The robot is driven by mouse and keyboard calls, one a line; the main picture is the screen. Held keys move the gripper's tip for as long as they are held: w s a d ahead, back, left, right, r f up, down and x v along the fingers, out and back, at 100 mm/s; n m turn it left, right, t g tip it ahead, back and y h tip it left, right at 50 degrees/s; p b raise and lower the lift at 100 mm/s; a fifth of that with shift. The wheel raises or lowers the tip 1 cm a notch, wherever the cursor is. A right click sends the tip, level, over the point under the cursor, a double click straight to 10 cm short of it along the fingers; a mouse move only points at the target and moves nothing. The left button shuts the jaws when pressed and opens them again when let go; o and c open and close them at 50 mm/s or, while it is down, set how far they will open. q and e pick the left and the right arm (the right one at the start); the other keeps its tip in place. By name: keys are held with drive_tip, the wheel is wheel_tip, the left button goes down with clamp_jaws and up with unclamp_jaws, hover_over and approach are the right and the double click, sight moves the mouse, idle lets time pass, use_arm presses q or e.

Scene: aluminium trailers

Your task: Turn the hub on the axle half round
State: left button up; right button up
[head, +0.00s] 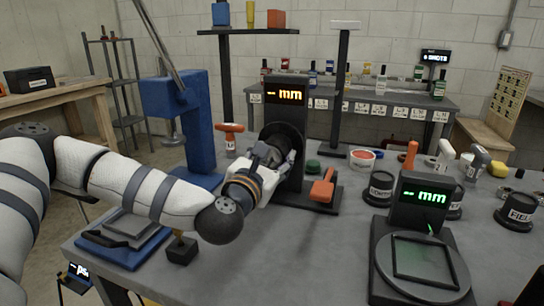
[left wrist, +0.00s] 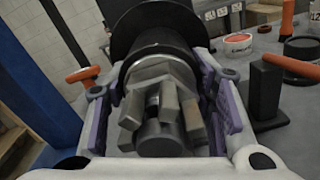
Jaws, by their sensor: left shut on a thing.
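The hub (left wrist: 158,72) is a dark grey round part with several blocky studs around a central cylinder, in the middle of the left wrist view. Behind it is a wider black disc (left wrist: 150,22). In the head view the disc (head: 284,133) faces my arm on the black stand with the "-- mm" display (head: 286,93). My left gripper (head: 273,154) is shut on the hub, with a purple-padded finger on either side of it in the left wrist view (left wrist: 160,108). The axle itself is hidden behind the hub. My right gripper is not in view.
An orange-handled tool (head: 323,187) stands right beside the gauge stand. A blue column (head: 190,125) is left of it. The grey bench top (head: 300,245) is clear in front.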

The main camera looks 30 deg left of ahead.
sight(272, 141)
use_arm(q)
drive_tip(key=o, duration=0.9)
drive_tip(key=shift+r, duration=0.3)
drive_tip(key=shift+o, duration=1.3)
drive_tip(key=shift+w, duration=0.1)
drive_tip(key=shift+f, duration=0.2)
wheel_tip(272, 141, up, 10)
drive_tip(key=shift+r, duration=0.1)
